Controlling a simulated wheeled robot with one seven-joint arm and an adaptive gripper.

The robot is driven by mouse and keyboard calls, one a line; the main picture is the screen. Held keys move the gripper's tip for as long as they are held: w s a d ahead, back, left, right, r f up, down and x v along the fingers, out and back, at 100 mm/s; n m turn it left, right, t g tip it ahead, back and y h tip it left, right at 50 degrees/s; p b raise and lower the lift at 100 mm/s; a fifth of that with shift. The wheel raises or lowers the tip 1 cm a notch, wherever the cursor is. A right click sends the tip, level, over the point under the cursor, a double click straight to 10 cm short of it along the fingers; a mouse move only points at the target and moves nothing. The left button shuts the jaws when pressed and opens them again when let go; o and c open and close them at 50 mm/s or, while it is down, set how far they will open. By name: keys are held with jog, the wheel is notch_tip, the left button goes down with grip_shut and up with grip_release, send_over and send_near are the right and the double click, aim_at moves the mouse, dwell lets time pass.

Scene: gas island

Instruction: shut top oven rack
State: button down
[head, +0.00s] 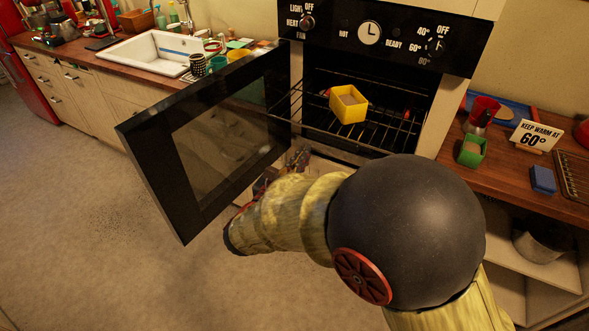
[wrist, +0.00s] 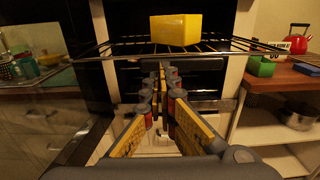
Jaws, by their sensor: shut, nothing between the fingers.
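The black oven (head: 388,35) stands open, its glass door (head: 160,130) swung out to the left. The wire top rack (head: 385,133) sticks partly out of the cavity and carries a yellow box (head: 350,116). In the wrist view the rack (wrist: 120,47) spans the upper picture with the yellow box (wrist: 175,30) on it. My gripper (head: 301,155) is in front of the oven, between the open door and the oven front. In the wrist view my gripper (wrist: 163,72) is shut and empty, below the rack's level. I cannot tell whether it touches anything.
The open door blocks the left side. A sink (head: 155,52) lies back left. The floor (head: 75,200) at left is clear.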

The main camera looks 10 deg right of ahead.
aim_at(318, 135)
jog(key=b+x, duration=0.1)
jog(key=x, duration=0.5)
jog(key=shift+w+d+b, duration=0.15)
jog(key=shift+b, duration=0.25)
jog(key=x, duration=2.9)
jog(key=shift+w+d, duration=0.1)
jog(key=shift+w, duration=0.15)
jog(key=shift+s, duration=0.1)
